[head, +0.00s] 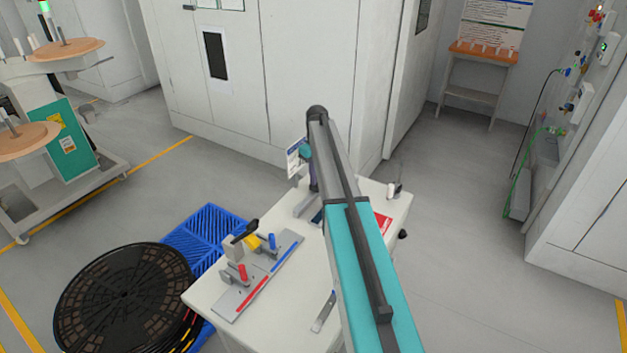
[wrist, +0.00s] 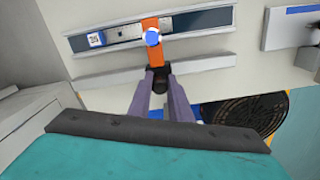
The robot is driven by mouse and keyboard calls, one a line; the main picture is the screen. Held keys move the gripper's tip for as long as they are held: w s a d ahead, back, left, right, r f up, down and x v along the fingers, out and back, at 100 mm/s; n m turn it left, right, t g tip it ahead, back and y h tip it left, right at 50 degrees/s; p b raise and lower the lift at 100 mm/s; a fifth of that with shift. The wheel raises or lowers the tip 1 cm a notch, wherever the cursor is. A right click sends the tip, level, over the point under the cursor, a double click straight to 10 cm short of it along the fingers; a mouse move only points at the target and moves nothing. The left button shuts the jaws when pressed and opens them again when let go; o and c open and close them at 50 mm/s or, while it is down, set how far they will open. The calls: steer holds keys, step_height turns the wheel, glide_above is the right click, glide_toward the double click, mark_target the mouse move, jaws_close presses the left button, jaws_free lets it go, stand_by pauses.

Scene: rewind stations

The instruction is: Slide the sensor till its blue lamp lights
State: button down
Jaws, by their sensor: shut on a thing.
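The orange sensor (wrist: 151,54) sits across a grey rail (wrist: 200,25) in the upper part of the wrist view. A round bright blue lamp (wrist: 152,38) shows on its face; I cannot tell for sure whether it is lit. A black knob (wrist: 161,84) is at the sensor's near end. My gripper (wrist: 161,76) is shut on this knob, one finger on each side. A blue and white square label (wrist: 97,40) lies on the rail to the left of the sensor. In the head view my arm hides the sensor and most of the rail.
The white worktable (head: 208,290) carries a grey plate (head: 285,250) with red and blue handles to the left of my arm. A blue pallet (head: 205,228) and black reel (head: 125,298) are on the floor beside it. A large white cabinet (head: 260,60) stands behind.

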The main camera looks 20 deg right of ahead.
steer(key=c, duration=1.6)
jaws_free()
steer(key=shift+r, duration=0.1)
steer(key=shift+r+b, duration=1.85)
steer(key=shift+r, duration=4.95)
